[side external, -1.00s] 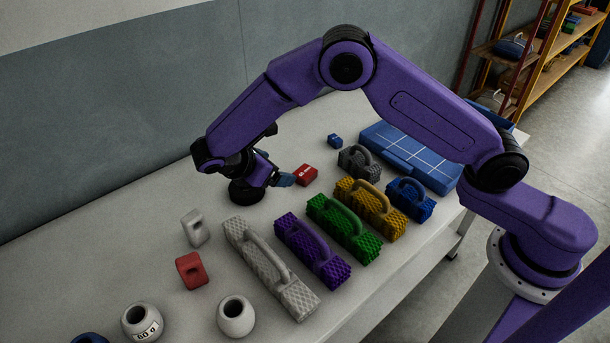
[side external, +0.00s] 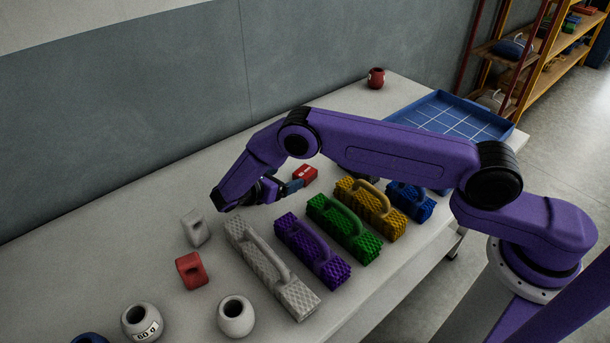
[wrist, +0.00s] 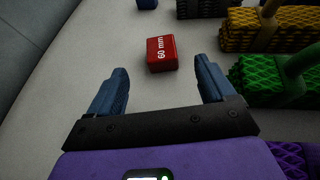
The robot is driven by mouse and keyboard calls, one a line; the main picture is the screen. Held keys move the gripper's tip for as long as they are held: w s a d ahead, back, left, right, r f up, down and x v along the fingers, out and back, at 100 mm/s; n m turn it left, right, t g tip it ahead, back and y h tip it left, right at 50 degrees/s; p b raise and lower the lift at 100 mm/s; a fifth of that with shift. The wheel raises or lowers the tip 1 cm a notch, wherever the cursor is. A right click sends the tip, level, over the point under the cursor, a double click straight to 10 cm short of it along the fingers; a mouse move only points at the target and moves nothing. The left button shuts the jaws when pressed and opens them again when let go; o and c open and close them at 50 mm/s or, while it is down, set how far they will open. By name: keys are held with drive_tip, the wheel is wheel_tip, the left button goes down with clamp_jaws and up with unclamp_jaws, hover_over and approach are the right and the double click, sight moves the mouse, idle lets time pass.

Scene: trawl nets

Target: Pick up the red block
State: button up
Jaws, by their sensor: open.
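The red block (side external: 305,174) lies on the white table, behind the green and yellow brushes. In the wrist view the red block (wrist: 162,53) shows white "60 mm" lettering and lies just ahead of my fingertips, roughly centred between them. My gripper (wrist: 160,72) is open, with its two blue fingers apart and nothing between them. In the side external view my gripper (side external: 293,187) is low over the table, pointing right toward the block, with its fingertips close to the block's left side. I cannot tell there whether they touch it.
Brushes in grey, purple (side external: 312,251), green (side external: 343,229), yellow (side external: 369,208) and blue line the front. A second red piece with a hole (side external: 190,271) lies at left, near white pots (side external: 236,317). A blue tray (side external: 452,117) and red pot (side external: 376,78) are behind.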

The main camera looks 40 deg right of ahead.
sight(307, 169)
drive_tip(key=x, duration=1.1)
drive_tip(key=shift+f, duration=0.2)
drive_tip(key=shift+a, duration=0.1)
drive_tip(key=c, duration=1.1)
drive_tip(key=shift+r, duration=0.2)
